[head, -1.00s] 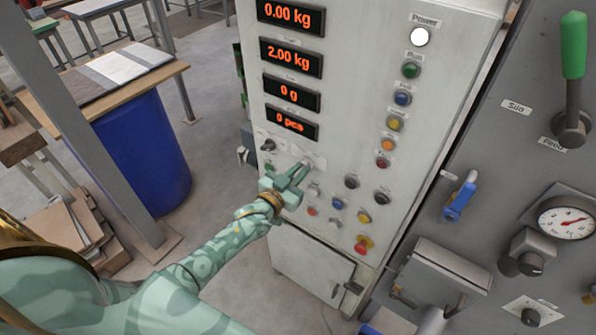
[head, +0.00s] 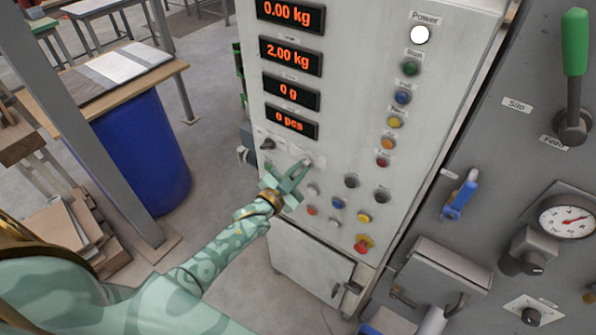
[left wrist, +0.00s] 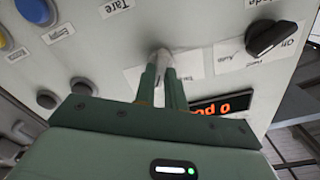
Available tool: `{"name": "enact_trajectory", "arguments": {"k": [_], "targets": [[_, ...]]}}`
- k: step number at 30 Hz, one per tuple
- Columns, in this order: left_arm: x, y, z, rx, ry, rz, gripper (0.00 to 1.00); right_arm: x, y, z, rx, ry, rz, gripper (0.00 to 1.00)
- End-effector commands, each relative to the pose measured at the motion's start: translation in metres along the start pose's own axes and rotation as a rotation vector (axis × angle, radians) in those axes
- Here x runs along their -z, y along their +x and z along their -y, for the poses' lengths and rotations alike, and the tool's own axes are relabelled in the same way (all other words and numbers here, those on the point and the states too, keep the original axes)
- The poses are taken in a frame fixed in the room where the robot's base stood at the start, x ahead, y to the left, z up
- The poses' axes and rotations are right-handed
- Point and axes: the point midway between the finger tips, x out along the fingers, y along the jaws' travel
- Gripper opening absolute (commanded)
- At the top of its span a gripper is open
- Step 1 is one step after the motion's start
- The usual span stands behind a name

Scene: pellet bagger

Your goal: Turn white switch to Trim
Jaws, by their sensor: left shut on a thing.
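The white switch (left wrist: 163,56) is on the pale control panel (head: 345,130), below the red number displays. In the left wrist view its light knob shows between my left gripper's fingertips (left wrist: 165,68). In the head view my left gripper (head: 296,172) reaches the panel there and hides most of the switch. It is shut on the switch. A white label plate lies behind the switch, partly covered by the fingers. Its lettering is too small to read, so I cannot tell which position the switch points to. My right gripper is not in view.
A black mode selector (left wrist: 273,38) sits beside the switch. Several push buttons surround it, with a red emergency button (head: 363,244) lower right. A grey machine panel (head: 500,180) with a gauge stands at right. A blue drum (head: 145,155) stands left.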

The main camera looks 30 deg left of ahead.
Motion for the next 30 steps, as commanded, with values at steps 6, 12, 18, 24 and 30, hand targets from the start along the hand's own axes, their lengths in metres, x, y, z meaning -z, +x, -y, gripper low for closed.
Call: {"name": "enact_trajectory", "arguments": {"k": [6, 12, 18, 24, 30], "targets": [[-0.001, 0.0, -0.001, -0.002, 0.004, 0.002, 0.0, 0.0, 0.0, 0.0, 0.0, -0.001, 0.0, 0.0], [-0.001, 0.0, 0.0, -0.001, 0.002, 0.001, 0.34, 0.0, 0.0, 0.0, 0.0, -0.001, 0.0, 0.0], [0.0, -0.002, 0.0, -0.001, 0.002, 0.001, 0.34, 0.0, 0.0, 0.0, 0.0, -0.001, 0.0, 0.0], [-0.001, -0.03, 0.0, -0.002, 0.002, 0.003, 0.34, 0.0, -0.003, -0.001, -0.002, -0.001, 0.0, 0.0], [-0.001, -0.085, -0.001, -0.003, 0.001, 0.004, 0.34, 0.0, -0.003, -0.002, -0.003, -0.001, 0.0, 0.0]]}}
